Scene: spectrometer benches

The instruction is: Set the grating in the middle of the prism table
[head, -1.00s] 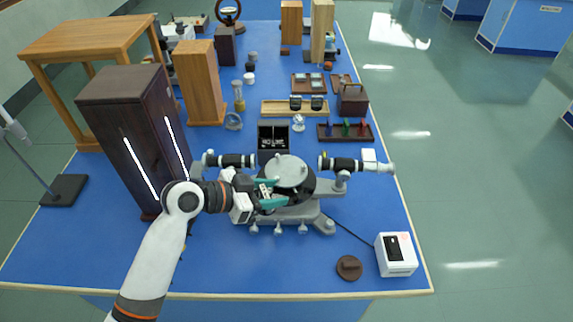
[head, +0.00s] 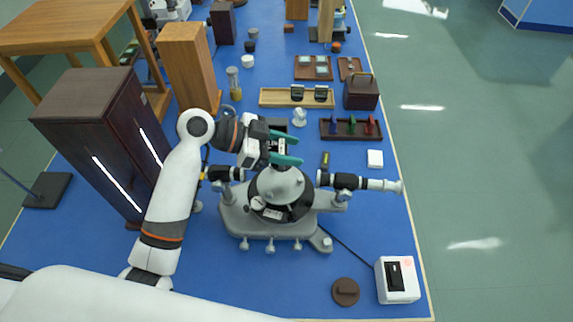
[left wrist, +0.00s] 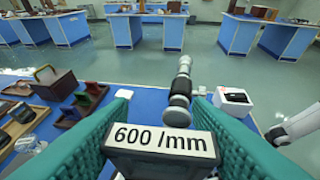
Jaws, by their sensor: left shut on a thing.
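My left gripper (head: 289,148) is shut on the grating, a dark block with a white label. In the left wrist view the grating (left wrist: 162,152) reads "600 /mm" and sits between the teal fingers. In the head view the gripper is just behind the prism table (head: 279,184), the round grey disc on top of the spectrometer (head: 270,222). The grating appears off the disc on its far side; its exact height is unclear. The disc's middle looks bare. My right gripper is not in view.
A dark box (head: 277,124) stands behind the gripper, partly hidden. The spectrometer's tubes reach left and right (head: 375,184). A tall dark cabinet (head: 100,140) stands left. A white box (head: 397,280) and brown disc (head: 345,291) lie front right.

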